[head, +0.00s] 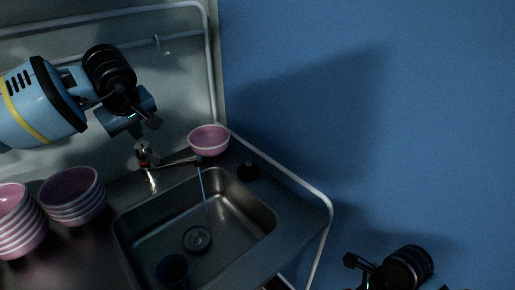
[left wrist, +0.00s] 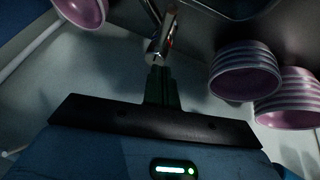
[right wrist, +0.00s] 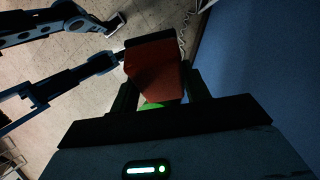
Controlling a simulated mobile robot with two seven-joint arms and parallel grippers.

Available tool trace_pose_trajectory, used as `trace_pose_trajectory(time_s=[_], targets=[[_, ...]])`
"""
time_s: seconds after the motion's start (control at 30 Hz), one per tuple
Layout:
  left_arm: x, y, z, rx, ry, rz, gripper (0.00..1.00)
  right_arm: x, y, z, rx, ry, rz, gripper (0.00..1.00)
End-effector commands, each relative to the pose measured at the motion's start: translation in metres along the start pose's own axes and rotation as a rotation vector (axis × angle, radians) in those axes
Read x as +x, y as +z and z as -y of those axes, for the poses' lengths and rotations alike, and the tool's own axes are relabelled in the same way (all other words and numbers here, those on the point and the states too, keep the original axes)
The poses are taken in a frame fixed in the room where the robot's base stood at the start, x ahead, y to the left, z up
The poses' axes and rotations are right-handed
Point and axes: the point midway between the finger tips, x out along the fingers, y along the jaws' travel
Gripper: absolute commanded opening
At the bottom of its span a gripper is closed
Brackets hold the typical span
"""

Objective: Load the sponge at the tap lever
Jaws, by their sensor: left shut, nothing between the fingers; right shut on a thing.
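The metal tap (head: 146,157) stands at the back of the sink (head: 268,222). Its spout points right, and a thin pale stream runs down from the spout. My left gripper (head: 138,132) is shut and empty just above the tap's top. In the left wrist view its shut fingers (left wrist: 160,88) point at the tap body (left wrist: 163,40), very close; I cannot tell whether they touch. My right gripper (right wrist: 155,95) is shut on an orange-red block, the sponge (right wrist: 152,72). In the head view my right gripper (head: 357,268) is low at the right, away from the sink.
Stacked pink bowls (head: 73,197) stand left of the sink, with another stack (head: 18,222) farther left. A pink bowl (head: 209,139) is behind the spout. A dark blue cup (head: 173,269) is in the sink.

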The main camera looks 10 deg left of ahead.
Motion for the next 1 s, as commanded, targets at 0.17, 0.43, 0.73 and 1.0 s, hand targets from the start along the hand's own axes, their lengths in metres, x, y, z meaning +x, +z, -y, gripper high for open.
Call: trace_pose_trajectory(time_s=[0.17, 0.43, 0.73, 1.0], targets=[[0.027, 0.008, 0.0, 0.003, 0.0, 0.0, 0.0, -0.003, 0.001, 0.001, -0.001, -0.005, 0.001, 0.28], [0.045, 0.026, 0.0, 0.0, 0.002, -0.001, 0.0, -0.009, 0.003, 0.003, -0.004, -0.014, 0.004, 0.28], [0.048, 0.029, 0.0, 0.0, 0.001, 0.0, 0.0, -0.009, 0.003, 0.002, -0.004, -0.014, 0.004, 0.28], [0.055, 0.027, -0.006, 0.002, 0.001, -0.01, 0.0, 0.0, 0.0, 0.0, 0.0, -0.001, 0.0, 0.28]])
